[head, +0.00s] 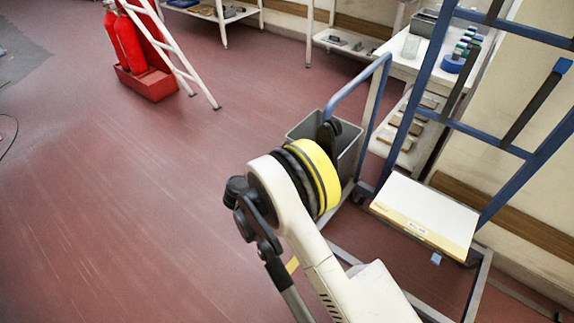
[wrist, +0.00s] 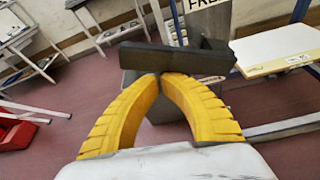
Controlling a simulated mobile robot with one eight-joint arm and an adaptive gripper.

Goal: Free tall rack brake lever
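In the wrist view my gripper (wrist: 161,76) has its two yellow ribbed fingers closed together, tips meeting, with nothing seen between them. A dark bar (wrist: 125,65), which looks like the brake lever, lies across just beyond the tips. I cannot tell whether they touch it. Its right end meets a dark boxy part (wrist: 215,52). A grey plate with the letters "FRE" (wrist: 207,16) stands above, partly hidden. In the head view the tall blue rack (head: 432,62) stands at the right; my wrist hides much of the lever area, and my fingertips are not clear there.
A pale board (head: 425,210) lies on the rack's right side. A grey bin (head: 352,160) stands behind my wrist. A white bench (head: 405,62) with small items is against the wall. Red extinguishers (head: 125,40) stand at upper left. The red floor at left is clear.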

